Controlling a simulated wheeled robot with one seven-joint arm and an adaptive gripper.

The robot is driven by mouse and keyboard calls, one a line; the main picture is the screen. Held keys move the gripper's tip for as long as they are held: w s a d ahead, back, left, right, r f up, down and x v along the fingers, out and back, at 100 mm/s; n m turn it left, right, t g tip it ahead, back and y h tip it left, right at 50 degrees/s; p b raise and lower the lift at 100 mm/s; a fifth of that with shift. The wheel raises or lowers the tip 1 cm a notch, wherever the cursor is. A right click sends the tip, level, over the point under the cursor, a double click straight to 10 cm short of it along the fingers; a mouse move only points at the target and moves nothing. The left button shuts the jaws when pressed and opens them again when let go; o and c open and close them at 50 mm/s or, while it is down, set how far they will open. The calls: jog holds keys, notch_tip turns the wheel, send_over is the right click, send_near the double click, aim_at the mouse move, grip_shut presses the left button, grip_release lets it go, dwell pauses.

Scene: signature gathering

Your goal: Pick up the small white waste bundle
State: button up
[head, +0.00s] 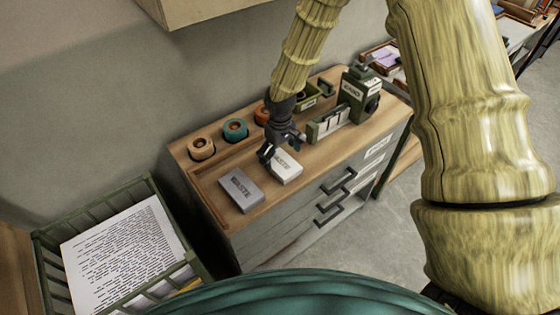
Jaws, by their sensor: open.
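A small white bundle (287,168) lies on the wooden cabinet top, near its front edge. Dark lettering shows on its upper face, partly hidden by my gripper. My gripper (281,157) is open, directly above and at the left end of the white bundle. One dark finger comes down beside the bundle's left end; whether it touches cannot be told.
A green labelled device (357,97) and a low green holder (328,123) stand to the right. A green crate (190,268) with printed paper (124,255) stands at lower left.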

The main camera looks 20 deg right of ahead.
aim_at(280, 161)
jog(key=shift+f+p, duration=0.6)
jog(key=shift+f, duration=1)
jog(key=c, duration=1.2)
